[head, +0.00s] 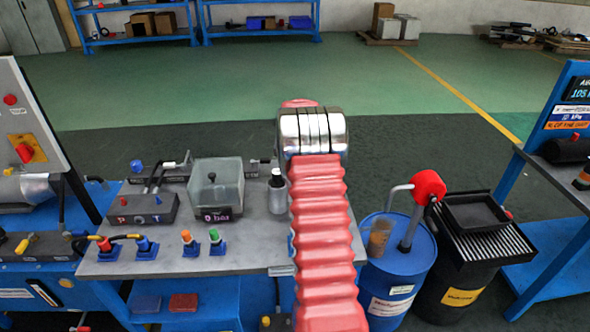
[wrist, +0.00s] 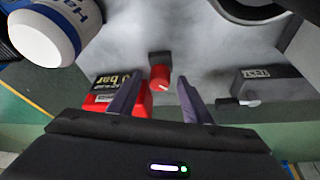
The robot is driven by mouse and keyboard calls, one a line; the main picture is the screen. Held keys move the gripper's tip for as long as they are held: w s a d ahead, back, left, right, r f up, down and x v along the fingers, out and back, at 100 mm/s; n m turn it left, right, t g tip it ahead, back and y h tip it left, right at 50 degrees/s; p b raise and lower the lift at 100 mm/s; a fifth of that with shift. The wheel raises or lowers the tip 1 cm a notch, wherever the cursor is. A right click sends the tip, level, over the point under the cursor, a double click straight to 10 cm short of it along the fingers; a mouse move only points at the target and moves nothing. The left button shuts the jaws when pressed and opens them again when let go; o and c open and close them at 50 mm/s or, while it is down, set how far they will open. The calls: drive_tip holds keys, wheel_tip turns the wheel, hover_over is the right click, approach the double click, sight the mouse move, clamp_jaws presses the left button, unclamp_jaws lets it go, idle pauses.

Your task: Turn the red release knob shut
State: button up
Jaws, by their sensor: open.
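A small red knob (wrist: 160,78) with a pale mark stands out from a grey surface, beside a dark block, in the wrist view. My gripper (wrist: 163,90) is open, one dark finger on each side of the knob, with a visible gap on both sides in the picture. Whether the fingertips are level with the knob in depth is unclear. In the head view, my arm with its red ribbed sleeve reaches over the bench (head: 255,240); the gripper and this knob cannot be made out there.
In the wrist view, a red box with a "bar" label (wrist: 104,90) is close by the left finger, a white-and-blue bottle (wrist: 50,32) is upper left, and a grey block marked TEST (wrist: 262,86) is right. A blue drum (head: 398,270) stands right of the bench.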

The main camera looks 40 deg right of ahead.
drive_tip(key=shift+c, duration=0.2)
drive_tip(key=c, duration=1)
drive_tip(key=shift+a, duration=0.2)
drive_tip(key=shift+d, duration=0.15)
drive_tip(key=shift+c, duration=0.2)
